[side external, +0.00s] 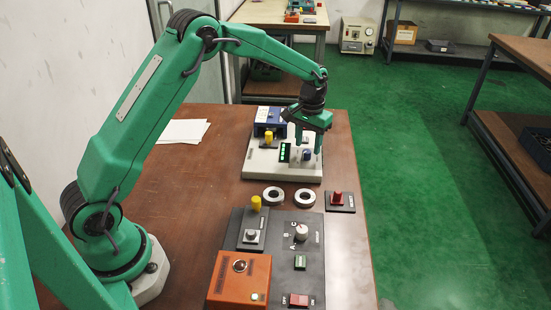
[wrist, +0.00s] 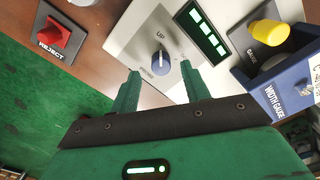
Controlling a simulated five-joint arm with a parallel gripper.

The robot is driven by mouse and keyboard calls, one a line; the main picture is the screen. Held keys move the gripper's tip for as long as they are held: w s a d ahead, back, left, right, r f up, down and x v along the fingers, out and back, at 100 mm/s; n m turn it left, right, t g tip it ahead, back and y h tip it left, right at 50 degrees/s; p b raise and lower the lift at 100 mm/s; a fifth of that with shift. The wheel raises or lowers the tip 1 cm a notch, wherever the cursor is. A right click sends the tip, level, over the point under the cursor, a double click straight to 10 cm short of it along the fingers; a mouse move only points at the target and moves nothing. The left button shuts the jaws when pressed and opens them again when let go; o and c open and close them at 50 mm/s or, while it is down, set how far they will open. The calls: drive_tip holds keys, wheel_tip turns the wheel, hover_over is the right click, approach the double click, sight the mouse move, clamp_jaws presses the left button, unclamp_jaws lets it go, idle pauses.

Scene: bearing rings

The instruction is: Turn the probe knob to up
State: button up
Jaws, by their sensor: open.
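The probe knob (wrist: 161,62) is a small blue round knob on a pale panel (wrist: 128,35). A thin pale mark shows on it, on the side of the UP lettering, but its exact angle is hard to read. PROBE lettering is on the near side. My gripper (wrist: 160,68) is open, with one finger on each side of the knob and gaps visible. I cannot tell whether either finger touches it. In the side view the knob (side external: 307,155) shows blue below my gripper (side external: 307,150), at the far end of the table.
A green-lit display (wrist: 208,30) is beside the knob. A yellow gauge knob (wrist: 268,33) and a blue width gauge box (wrist: 285,90) are to the right. A red reject knob (wrist: 55,38) is left. Two bearing rings (side external: 273,196) (side external: 305,198) lie nearer, before a dark control panel (side external: 275,245).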

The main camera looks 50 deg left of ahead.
sight(308, 151)
wheel_tip(308, 151, up, 5)
drive_tip(key=shift+r, duration=0.15)
drive_tip(key=shift+r, duration=0.1)
idle(0.4)
drive_tip(key=s+d+r+m+t, duration=0.1)
drive_tip(key=s+d+r+t, duration=0.15)
drive_tip(key=s+r, duration=1.2)
drive_tip(key=s+f+m+t, duration=0.1)
drive_tip(key=s+t, duration=0.2)
drive_tip(key=s, duration=1.5)
drive_tip(key=shift+f, duration=0.2)
